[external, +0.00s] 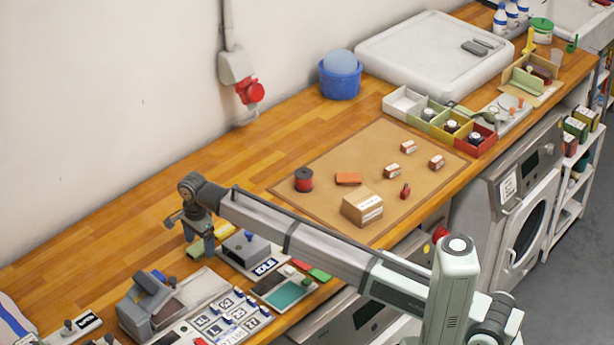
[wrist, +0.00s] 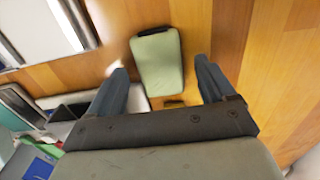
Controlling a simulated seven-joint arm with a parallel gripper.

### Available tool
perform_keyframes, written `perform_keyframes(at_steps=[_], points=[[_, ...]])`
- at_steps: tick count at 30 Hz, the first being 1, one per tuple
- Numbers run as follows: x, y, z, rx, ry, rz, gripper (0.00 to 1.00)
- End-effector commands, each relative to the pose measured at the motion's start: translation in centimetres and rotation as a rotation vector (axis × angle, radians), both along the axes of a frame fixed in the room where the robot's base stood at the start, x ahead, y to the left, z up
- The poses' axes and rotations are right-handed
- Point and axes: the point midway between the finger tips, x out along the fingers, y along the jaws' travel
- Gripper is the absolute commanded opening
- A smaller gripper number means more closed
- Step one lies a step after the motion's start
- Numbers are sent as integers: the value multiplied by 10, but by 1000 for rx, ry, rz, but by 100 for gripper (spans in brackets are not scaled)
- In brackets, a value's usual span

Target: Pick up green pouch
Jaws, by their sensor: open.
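The green pouch (wrist: 157,62) is a pale green rounded rectangle with a dark top edge, lying on the wooden worktop in the wrist view. My gripper (wrist: 161,68) is open, with one finger on each side of the pouch and a gap between each finger and it. In the external view my gripper (external: 200,238) points down over the worktop at the left, and a small green patch of the pouch (external: 193,251) shows beside the fingers. The fingers hide part of it there. I cannot tell the exact height of the fingertips above the worktop.
A grey device with an "IDLE" label (external: 245,248) stands close to the right of my gripper. A yellow item (external: 224,230) lies near it. The bare wood (external: 120,245) behind and left is clear. A brown mat (external: 340,205) with small goods lies farther right.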

Motion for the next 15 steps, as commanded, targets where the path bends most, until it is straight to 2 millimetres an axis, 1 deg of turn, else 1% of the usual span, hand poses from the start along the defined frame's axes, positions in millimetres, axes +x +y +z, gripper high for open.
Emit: perform_keyframes(at_steps=[3,8,11,15], points=[[0,0,-7,1,-1,1,83],[0,0,-7,1,-1,1,83],[0,0,-7,1,-1,1,75],[0,0,-7,1,-1,1,62]])
